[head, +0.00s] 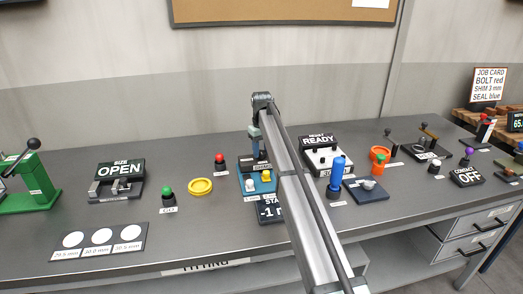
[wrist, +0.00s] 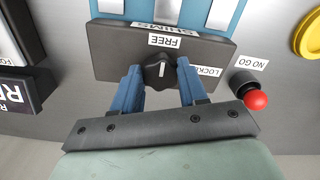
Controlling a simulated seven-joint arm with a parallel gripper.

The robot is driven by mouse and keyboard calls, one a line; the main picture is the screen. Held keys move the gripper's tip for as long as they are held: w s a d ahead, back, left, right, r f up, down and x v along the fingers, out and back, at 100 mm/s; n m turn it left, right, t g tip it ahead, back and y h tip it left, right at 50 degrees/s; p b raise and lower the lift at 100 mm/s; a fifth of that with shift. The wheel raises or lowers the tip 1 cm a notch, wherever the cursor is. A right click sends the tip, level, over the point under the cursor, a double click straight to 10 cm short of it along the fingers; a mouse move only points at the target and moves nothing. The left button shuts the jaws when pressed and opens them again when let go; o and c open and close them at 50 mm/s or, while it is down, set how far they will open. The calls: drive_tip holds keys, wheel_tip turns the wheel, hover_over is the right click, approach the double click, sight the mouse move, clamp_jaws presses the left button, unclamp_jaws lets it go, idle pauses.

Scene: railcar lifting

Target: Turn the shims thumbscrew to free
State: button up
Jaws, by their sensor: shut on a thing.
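The shims thumbscrew (wrist: 158,73) is a black knob on the front of a dark block (wrist: 105,52) in the wrist view. A FREE label (wrist: 164,41) is above it and a LOCKED label (wrist: 207,71), partly covered, is to its right. The knob's white mark is roughly upright in the picture, towards the FREE label. My gripper (wrist: 158,80) has its blue fingers on either side of the knob and is shut on it. In the head view my arm hides part of the block, and the knob cannot be made out.
A red NO GO button (wrist: 257,99) stands close beside the block. A yellow ring (head: 200,187) lies left of the blue fixture (head: 247,185). Bench space in front of the yellow ring is clear.

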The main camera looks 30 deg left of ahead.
sight(262, 152)
drive_tip(key=o, duration=1.1)
drive_tip(key=shift+c, duration=0.2)
wheel_tip(262, 152, up, 14)
drive_tip(key=shift+f, duration=0.1)
idle(0.3)
